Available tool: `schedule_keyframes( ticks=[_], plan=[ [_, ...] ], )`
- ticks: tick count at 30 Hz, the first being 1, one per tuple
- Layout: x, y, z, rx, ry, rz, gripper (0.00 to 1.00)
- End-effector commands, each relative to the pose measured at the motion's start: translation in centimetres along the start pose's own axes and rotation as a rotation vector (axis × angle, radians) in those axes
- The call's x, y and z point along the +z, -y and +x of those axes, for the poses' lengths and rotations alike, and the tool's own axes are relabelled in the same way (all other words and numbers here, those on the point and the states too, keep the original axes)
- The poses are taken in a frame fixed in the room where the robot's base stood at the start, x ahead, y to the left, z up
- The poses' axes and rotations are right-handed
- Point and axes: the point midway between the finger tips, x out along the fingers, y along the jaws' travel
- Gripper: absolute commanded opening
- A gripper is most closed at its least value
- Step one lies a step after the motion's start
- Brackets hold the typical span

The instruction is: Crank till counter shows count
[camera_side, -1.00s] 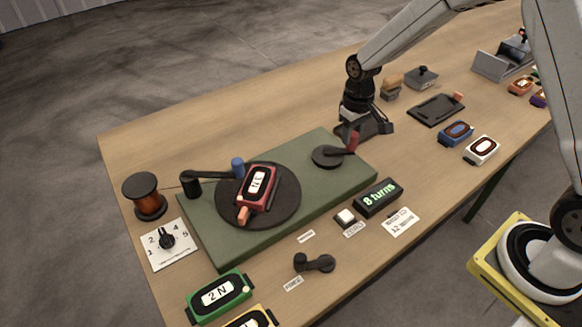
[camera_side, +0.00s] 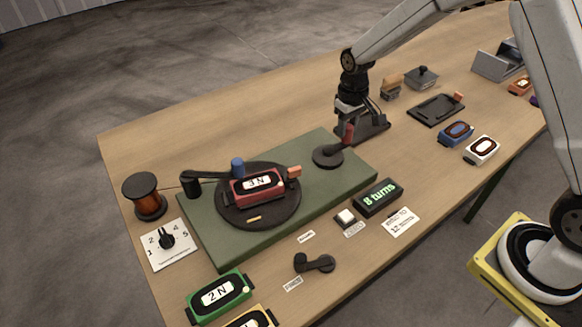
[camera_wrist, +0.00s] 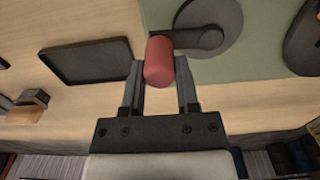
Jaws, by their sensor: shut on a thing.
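The crank is a dark disc (camera_side: 328,156) with an arm and a red knob (camera_side: 348,133) at the right end of the green base (camera_side: 212,244). My gripper (camera_side: 347,122) is shut on the red knob, which also shows between the fingers in the wrist view (camera_wrist: 159,62). The counter (camera_side: 377,197) is a black box reading "8 turns" in green. A dark turntable (camera_side: 285,212) on the base carries a red block marked "3 N" (camera_side: 257,186). A small card (camera_side: 402,222) lies in front of the counter; its print is too small to read surely.
A copper spool (camera_side: 149,198) and a numbered dial (camera_side: 167,240) stand at the left. A white button (camera_side: 346,217) and a black lever (camera_side: 314,263) sit in front. A dark tray (camera_side: 437,109) and several coloured blocks lie to the right.

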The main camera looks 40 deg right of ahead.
Motion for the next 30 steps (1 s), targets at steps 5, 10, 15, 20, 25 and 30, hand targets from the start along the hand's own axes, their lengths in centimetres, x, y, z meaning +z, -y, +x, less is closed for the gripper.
schedule_keyframes(
  ticks=[5, 10, 15, 20, 25, 30],
  plan=[
    [-0.1, 0.0, 0.0, 0.001, -0.002, 0.000, 0.65],
    [-0.1, 0.0, 0.0, 0.000, -0.002, 0.000, 0.71],
    [-0.1, 0.0, 0.0, 0.000, -0.003, 0.000, 0.71],
    [-0.1, 0.0, -0.5, 0.000, -0.004, 0.000, 0.71],
    [-0.1, 0.0, -1.7, 0.000, -0.005, 0.000, 0.71],
    [-0.1, 0.0, -2.9, 0.000, -0.005, 0.000, 0.71]
  ],
)
